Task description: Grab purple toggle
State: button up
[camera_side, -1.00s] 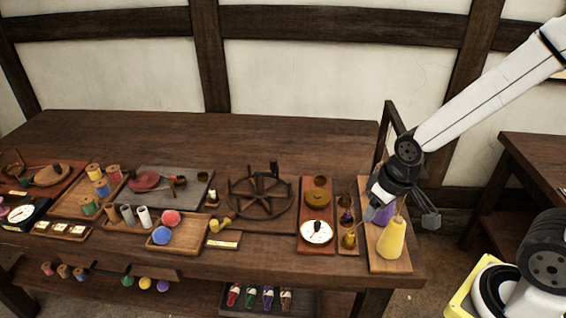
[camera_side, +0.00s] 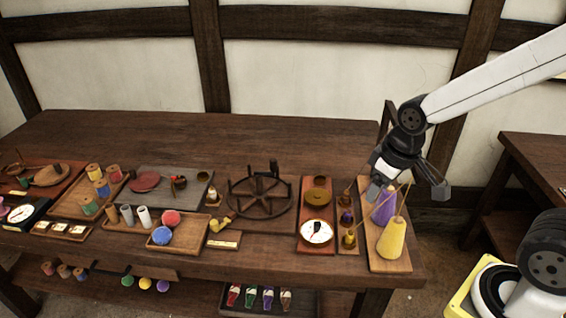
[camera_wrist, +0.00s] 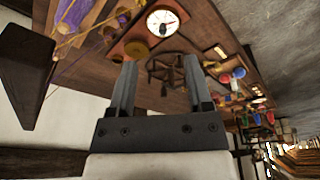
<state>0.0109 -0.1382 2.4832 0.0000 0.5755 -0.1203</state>
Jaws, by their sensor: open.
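A small purple toggle (camera_side: 346,217) stands on a narrow wooden board (camera_side: 348,250) towards the right end of the bench, behind a small yellow toggle (camera_side: 349,239). My gripper (camera_side: 408,190) hangs above and to the right of it, over the board with the larger cones. Its two fingers are spread wide, with nothing between them. In the wrist view my gripper (camera_wrist: 160,62) is also open and empty, its fingers pointing towards the spoked wheel. The toggle is too small there to tell clearly.
Left are a red board with a white dial (camera_side: 316,232) and a dark spoked wheel (camera_side: 259,195). The back of the bench (camera_side: 200,135) is clear.

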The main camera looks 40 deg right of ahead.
jog(key=w+d+n, duration=0.2)
jog(key=w+n, duration=0.2)
jog(key=n, duration=0.3)
jog(key=n+g, duration=0.3)
jog(key=n, duration=1.6)
send_over(348, 212)
notch_tip(348, 212, down, 12)
jog(key=shift+f, duration=0.2)
jog(key=shift+f, duration=5.45)
grip_shut()
jog(key=shift+r, duration=4)
